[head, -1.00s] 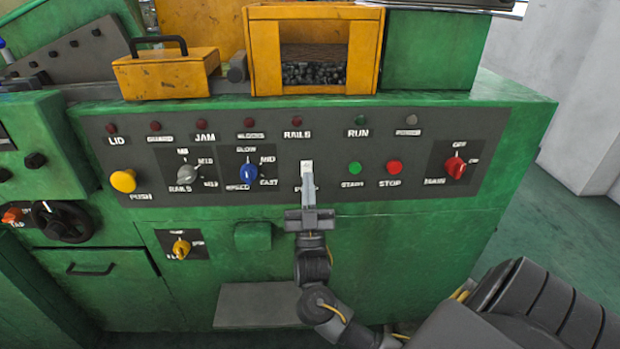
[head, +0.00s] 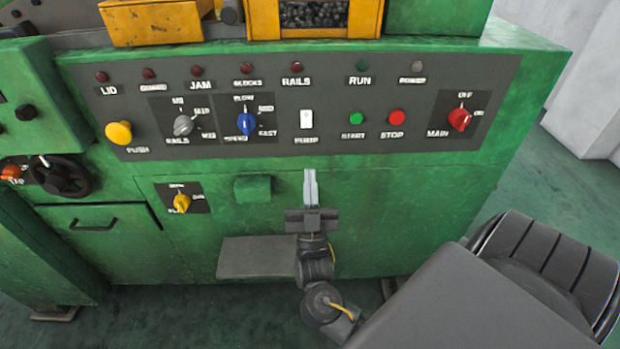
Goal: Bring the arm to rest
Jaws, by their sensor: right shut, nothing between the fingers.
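My right gripper (head: 311,183) is in front of the green machine's front face, below the grey control panel (head: 345,92). Its fingers are shut with nothing between them and point up toward the panel. The white pump switch (head: 307,119) is above the fingertips, apart from them and in plain view. My right arm (head: 318,270) comes up from the lower right. My left gripper is not in view.
The panel carries a green start button (head: 357,118), a red stop button (head: 396,117), a blue speed knob (head: 246,124), a red main switch (head: 459,119) and a yellow push button (head: 119,132). A grey plate (head: 255,257) juts out low, left of my arm. Open floor lies at the right.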

